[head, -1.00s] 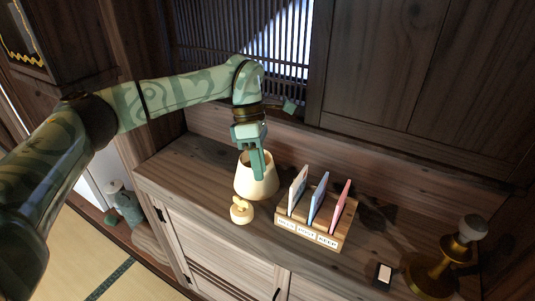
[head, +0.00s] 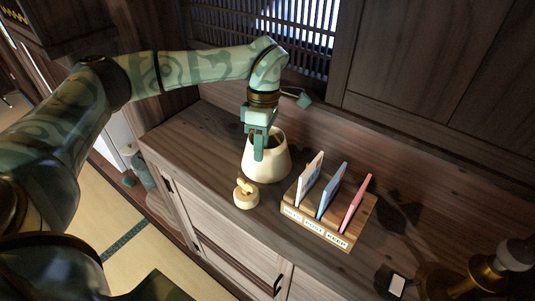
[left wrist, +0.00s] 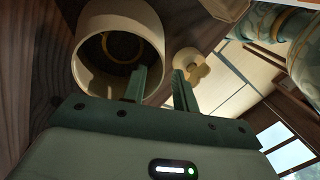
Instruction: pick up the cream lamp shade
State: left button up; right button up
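The cream lamp shade (head: 268,163) stands upright on the wooden cabinet top, open end up. In the left wrist view its round opening and rim (left wrist: 88,70) fill the upper left. My left gripper (head: 259,150) points down at the shade's near-left rim. In the left wrist view the left gripper (left wrist: 161,86) has its fingers apart, one over the opening and one outside, with the shade's wall between them. I cannot tell whether either finger touches the wall. My right gripper is in neither view.
A small cream round piece with a knob (head: 245,195) sits close in front of the shade. A wooden rack (head: 328,231) with upright cards stands to its right. A brass stand (head: 470,282) and a small white-faced block (head: 397,285) are farther right. The cabinet top (head: 185,135) is clear at left.

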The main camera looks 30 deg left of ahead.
aim_at(261, 164)
pick_arm(q)
jog(key=b+x, duration=0.1)
jog(key=x, duration=0.4)
jog(key=shift+d+f, duration=0.15)
jog(key=shift+d, duration=0.05)
grip_shut()
jog(key=shift+s+r, duration=0.1)
jog(key=shift+r, duration=0.45)
jog(key=s+d+r+p+v, duration=0.1)
jog(key=s+p+v, duration=0.15)
jog(key=v, duration=0.75)
jog(key=s+a, duration=0.2)
jog(key=s, duration=1.7)
jog(key=s+p+v, duration=0.1)
jog(key=p+v, duration=0.7)
jog(key=shift+s+d+r+p, duration=0.3)
jog(key=shift+s+r, duration=0.15)
jog(key=shift+r, duration=0.15)
